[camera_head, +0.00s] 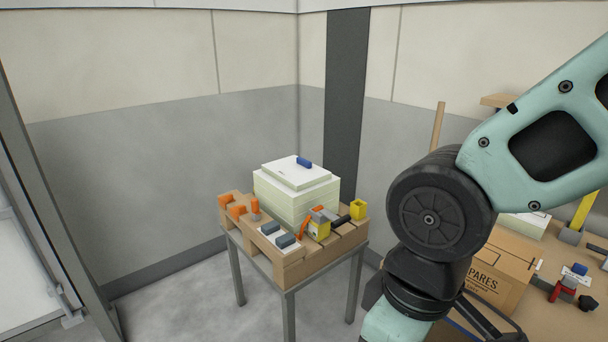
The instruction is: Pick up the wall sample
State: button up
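A stack of pale panels (297,203) stands on a wooden pallet-like top (310,263) in the middle of the view. A thinner white panel (285,176) lies on the stack, slightly turned, with a small blue block (304,163) on it. A small white plate (279,241) with dark grey blocks lies at the front of the wooden top. I cannot tell for certain which of these is the wall sample. My arm fills the right side of the view; my gripper is out of view.
Orange blocks (237,211), a yellow-and-grey tool (320,226) and a yellow block (357,209) lie around the stack. The top rests on a grey metal stand (289,310). A cardboard box (502,266) and tools occupy a table at right. Floor (180,305) left of the stand is clear.

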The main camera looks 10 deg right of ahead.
aim_at(296, 173)
jog(key=i+j, duration=0.25)
jog(key=i+j+z, duration=0.15)
jog(key=i+j, duration=0.15)
jog(key=j, duration=0.2)
jog(key=i+j, duration=0.25)
jog(key=j, duration=0.15)
jog(key=i+j+z, duration=0.2)
jog(key=i, duration=0.45)
jog(key=i+z, duration=0.15)
jog(key=i, duration=0.45)
